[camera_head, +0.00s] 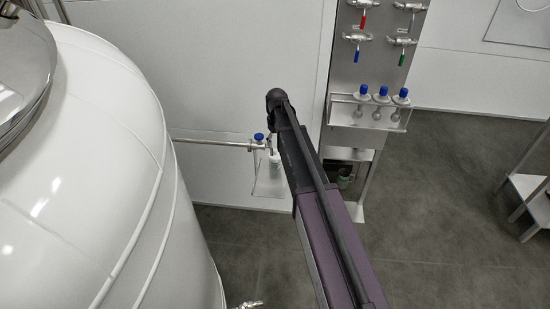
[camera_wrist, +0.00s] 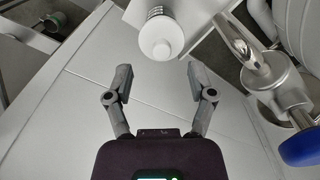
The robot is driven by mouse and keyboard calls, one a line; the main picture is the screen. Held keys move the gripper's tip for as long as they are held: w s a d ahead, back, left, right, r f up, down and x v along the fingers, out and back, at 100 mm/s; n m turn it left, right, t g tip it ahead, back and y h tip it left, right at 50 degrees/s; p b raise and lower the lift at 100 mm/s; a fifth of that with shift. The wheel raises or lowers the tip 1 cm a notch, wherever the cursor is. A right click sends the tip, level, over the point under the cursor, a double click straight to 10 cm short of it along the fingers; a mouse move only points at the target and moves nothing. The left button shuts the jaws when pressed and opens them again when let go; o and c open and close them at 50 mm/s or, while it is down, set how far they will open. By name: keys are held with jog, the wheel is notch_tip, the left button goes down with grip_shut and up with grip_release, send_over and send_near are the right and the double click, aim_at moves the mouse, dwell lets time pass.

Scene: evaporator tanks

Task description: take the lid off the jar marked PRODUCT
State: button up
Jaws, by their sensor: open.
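A white jar stands on a small shelf in the wrist view, with its round white lid (camera_wrist: 161,42) facing the camera and a small knob-like spot at its middle. Dark markings show on the jar's side (camera_wrist: 155,12), but I cannot read them. My gripper (camera_wrist: 158,78) is open and empty, its two fingers spread on either side of the line to the lid and apart from it. In the head view, the white jar (camera_head: 275,160) shows beside my arm, below a blue-handled tap. My gripper is hidden behind my arm there.
The blue tap handle (camera_wrist: 303,148) and its metal pipe (camera_wrist: 250,55) are close on the right in the wrist view. A large white tank (camera_head: 90,170) fills the left of the head view. A rack (camera_head: 368,101) holds blue-capped flasks.

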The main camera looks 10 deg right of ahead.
aim_at(275, 150)
jog(key=shift+f, duration=0.25)
dwell(0.3)
jog(key=f+b, duration=0.3)
jog(key=shift+w+a, duration=0.2)
jog(key=shift+w, duration=0.05)
jog(key=shift+f+b, duration=1)
jog(key=shift+b, duration=0.1)
jog(key=c, duration=0.9)
